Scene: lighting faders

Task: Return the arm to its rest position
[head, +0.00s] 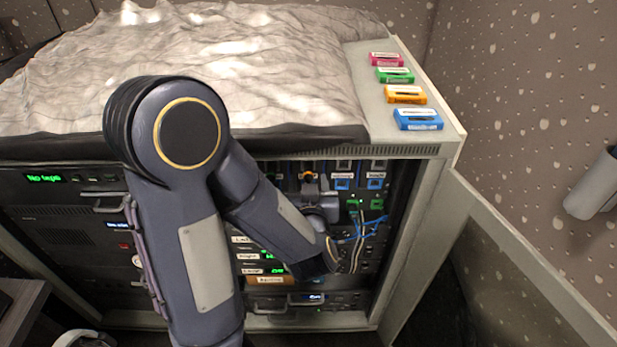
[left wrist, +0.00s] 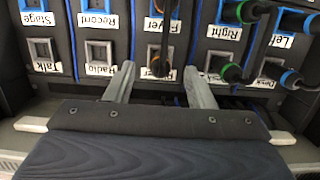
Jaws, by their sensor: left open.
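My left arm (head: 205,240) reaches across the front of the equipment rack in the head view. My left gripper (head: 309,183) is at the patch panel, partly hidden by its own wrist. In the left wrist view its two fingers (left wrist: 158,82) are apart and point at the panel. A dark plug with an orange ring (left wrist: 159,64) stands between the fingertips, with a gap on each side. It shows as a small orange spot in the head view (head: 308,175). My right gripper is not in view.
Green-ringed plugs (left wrist: 232,72) and blue-ringed plugs with cables (left wrist: 290,78) are to the right of the fingers. Labelled sockets fill the panel. Pink, green, orange and blue cassettes (head: 418,119) lie on the rack top. An open door panel (head: 530,255) stands at right.

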